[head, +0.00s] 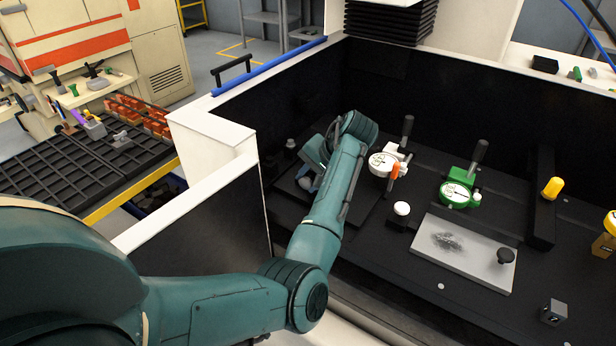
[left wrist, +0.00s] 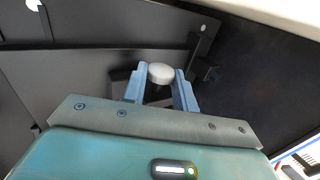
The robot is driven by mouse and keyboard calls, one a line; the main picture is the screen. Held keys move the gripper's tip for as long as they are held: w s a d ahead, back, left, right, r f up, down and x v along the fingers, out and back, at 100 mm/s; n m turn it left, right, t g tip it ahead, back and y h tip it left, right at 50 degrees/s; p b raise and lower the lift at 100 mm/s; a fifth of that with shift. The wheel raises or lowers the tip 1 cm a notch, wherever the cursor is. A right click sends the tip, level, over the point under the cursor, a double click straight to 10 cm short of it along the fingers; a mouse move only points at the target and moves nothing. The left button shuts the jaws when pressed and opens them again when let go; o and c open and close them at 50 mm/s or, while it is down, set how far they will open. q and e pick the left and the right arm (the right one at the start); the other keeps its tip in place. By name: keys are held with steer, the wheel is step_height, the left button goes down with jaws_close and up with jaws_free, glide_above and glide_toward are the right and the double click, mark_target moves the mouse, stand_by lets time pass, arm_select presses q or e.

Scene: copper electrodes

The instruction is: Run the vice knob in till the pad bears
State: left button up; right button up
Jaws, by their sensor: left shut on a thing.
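The vice knob (left wrist: 160,73) is a pale grey round cap in the left wrist view. My left gripper (left wrist: 160,90) has its blue fingers on either side of it, shut on it. In the head view my left gripper (head: 312,165) points down at the left end of the black machine bed, mostly hidden by my own wrist. A bit of a grey rounded shape (head: 305,183) shows beside the fingers there. The pad and what it faces are hidden, so I cannot tell whether they touch. My right gripper is not in view.
A white dial gauge (head: 382,164) and a green dial gauge (head: 455,194) stand right of my wrist. A white ball knob (head: 401,208) stands near a grey plate (head: 463,262). The enclosure's white-topped wall (head: 200,190) lies close to my left forearm.

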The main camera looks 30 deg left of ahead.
arm_select(q)
steer(key=y, duration=0.4)
steer(key=shift+d+f+y+b, duration=0.3)
steer(key=shift+b, duration=0.05)
steer(key=shift+d+f+t+y+b, duration=0.15)
steer(key=shift+y+b, duration=0.35)
steer(key=shift+y, duration=0.3)
steer(key=shift+a+f+t+y+b, duration=0.15)
steer(key=shift+y+b, duration=0.3)
steer(key=shift+y, duration=0.35)
steer(key=shift+d+r, duration=0.1)
steer(key=shift+r, duration=0.05)
steer(key=o, duration=1)
